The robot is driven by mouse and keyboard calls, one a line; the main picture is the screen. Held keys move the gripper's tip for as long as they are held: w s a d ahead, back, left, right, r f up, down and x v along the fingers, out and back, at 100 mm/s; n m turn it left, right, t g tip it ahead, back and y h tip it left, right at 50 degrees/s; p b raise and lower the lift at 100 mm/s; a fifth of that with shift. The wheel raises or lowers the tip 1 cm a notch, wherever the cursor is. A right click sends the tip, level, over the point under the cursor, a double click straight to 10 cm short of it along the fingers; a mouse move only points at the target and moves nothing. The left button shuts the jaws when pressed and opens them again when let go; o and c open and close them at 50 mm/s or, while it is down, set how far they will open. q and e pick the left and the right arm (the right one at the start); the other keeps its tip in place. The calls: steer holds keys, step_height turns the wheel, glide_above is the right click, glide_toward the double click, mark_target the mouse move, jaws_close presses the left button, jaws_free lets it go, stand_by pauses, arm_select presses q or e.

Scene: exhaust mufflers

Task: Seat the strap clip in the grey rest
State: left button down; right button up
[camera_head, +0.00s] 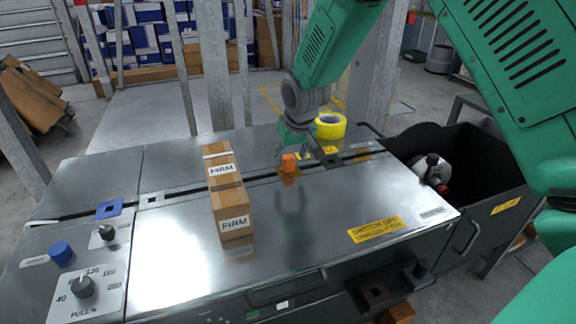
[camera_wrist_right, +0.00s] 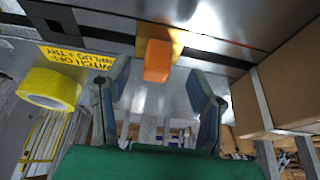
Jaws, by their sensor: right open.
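A small orange block (camera_head: 289,163), likely the strap clip, stands on the steel table top by the dark slot. In the wrist view the orange block (camera_wrist_right: 157,60) lies between and just beyond my open fingertips, with no clear contact. My right gripper (camera_head: 293,147) points down just above and behind it; its two fingers (camera_wrist_right: 160,75) are spread in the wrist view. A small grey square plate with a dark centre (camera_head: 151,198), possibly the grey rest, lies at the slot on the left. My left gripper is not in view.
A tall brown carton (camera_head: 228,190) stands mid-table between the orange block and the grey plate. A yellow tape roll (camera_head: 330,126) is behind right. A blue square plate (camera_head: 109,209) and knobs are at left. A dark bin (camera_head: 462,165) is at right.

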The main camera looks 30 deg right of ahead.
mark_target(290, 158)
steer(key=b+x, duration=0.2)
steer(key=x, duration=0.3)
steer(key=shift+w+d, duration=0.1)
steer(key=shift+d, duration=0.1)
steer(key=shift+r, duration=0.1)
steer(key=c, duration=1.1)
